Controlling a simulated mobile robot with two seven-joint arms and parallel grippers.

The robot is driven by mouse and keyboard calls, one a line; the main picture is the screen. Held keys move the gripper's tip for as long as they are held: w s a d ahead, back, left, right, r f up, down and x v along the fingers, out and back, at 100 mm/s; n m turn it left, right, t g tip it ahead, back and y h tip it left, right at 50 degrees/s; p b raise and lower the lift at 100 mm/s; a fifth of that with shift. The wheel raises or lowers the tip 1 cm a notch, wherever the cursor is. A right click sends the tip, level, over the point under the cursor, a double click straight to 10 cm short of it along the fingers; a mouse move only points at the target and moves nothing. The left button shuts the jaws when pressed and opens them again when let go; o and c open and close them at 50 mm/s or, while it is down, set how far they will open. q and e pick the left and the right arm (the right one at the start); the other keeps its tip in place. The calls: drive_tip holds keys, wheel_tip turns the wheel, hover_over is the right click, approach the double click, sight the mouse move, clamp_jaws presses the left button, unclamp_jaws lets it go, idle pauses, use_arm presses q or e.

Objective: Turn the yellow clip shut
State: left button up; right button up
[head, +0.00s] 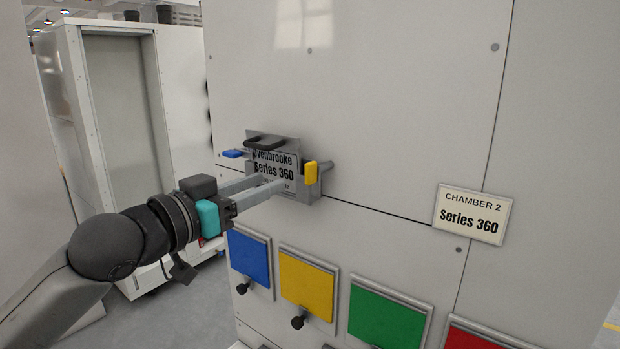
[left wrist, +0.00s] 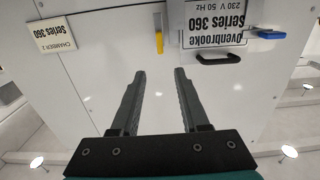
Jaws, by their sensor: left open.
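The yellow clip (head: 311,173) sits at the right end of a grey bracket on the chamber wall and stands upright in the head view. In the left wrist view the yellow clip (left wrist: 159,43) lies just beyond the fingertips, roughly in line with the gap between them. My left gripper (head: 272,184) is open and empty, its fingers pointing at the bracket; the left wrist view also shows the gripper (left wrist: 160,73) open. A gap shows between fingertips and clip in the wrist view. My right gripper is in neither view.
A lettered plate (head: 285,182) with a black handle (head: 265,142) sits in the bracket. A blue clip (head: 233,153) sticks out at its left end. Blue, yellow (head: 306,286), green and red panels line the wall below. A Chamber 2 sign (head: 472,214) is at right.

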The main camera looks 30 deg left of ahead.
sight(307, 166)
use_arm(q)
drive_tip(key=shift+w+d+r+p, duration=0.15)
drive_tip(key=shift+w+p, duration=0.45)
drive_tip(key=shift+w, duration=1.55)
drive_tip(key=shift+w+d+f+p, duration=0.15)
drive_tip(key=shift+w+p, duration=0.4)
drive_tip(key=shift+w, duration=1.6)
drive_tip(key=shift+w+d+r+p, duration=0.1)
drive_tip(key=shift+w+d+p, duration=0.35)
drive_tip(key=shift+w, duration=1.7)
drive_tip(key=shift+a, duration=0.2)
drive_tip(key=shift+c, duration=0.3)
clamp_jaws()
